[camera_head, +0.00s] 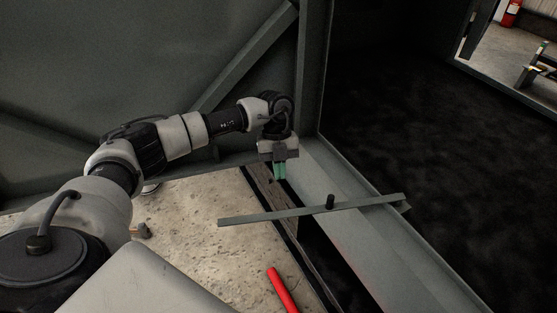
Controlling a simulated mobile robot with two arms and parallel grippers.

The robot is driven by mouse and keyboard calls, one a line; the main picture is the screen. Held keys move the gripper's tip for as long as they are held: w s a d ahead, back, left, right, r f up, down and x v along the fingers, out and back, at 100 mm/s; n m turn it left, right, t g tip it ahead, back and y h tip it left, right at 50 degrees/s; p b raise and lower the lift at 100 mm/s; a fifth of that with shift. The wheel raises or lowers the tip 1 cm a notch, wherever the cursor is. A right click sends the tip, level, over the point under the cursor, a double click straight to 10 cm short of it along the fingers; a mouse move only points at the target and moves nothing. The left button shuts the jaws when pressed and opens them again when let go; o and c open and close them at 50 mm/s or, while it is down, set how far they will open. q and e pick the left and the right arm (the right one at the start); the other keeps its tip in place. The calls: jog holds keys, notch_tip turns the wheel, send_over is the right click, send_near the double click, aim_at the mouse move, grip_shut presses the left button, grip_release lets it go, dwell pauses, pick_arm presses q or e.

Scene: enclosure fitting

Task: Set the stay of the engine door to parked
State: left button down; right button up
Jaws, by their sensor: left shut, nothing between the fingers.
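The stay (270,215) is a flat grey bar. It lies across the grey sill of the opening, its left end sticking out over the concrete floor and its right end near the sill's inner edge. A short black peg (330,202) stands up at the bar, right of its middle. The engine door (120,60) appears to be the large grey braced panel at the upper left. My left gripper (280,178), with green fingertips, points down, shut and empty. In the picture it is above the bar's left half, apart from it. My right gripper is not in view.
The sill (375,245) runs from the door's frame towards the lower right. Beyond it is a dark interior (430,130). A red bar (282,290) shows at the bottom. A red extinguisher (511,14) is far off at the top right. The concrete floor (200,200) has bare room.

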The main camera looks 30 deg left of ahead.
pick_arm(q)
jog(key=s+d+f, duration=0.3)
jog(key=s+f, duration=0.1)
jog(key=shift+s+d+p, duration=0.15)
jog(key=shift+d+p, duration=0.2)
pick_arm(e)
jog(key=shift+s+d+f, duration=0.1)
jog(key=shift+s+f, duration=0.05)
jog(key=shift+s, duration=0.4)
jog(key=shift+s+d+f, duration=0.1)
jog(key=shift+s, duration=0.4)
pick_arm(q)
jog(key=shift+s, duration=0.1)
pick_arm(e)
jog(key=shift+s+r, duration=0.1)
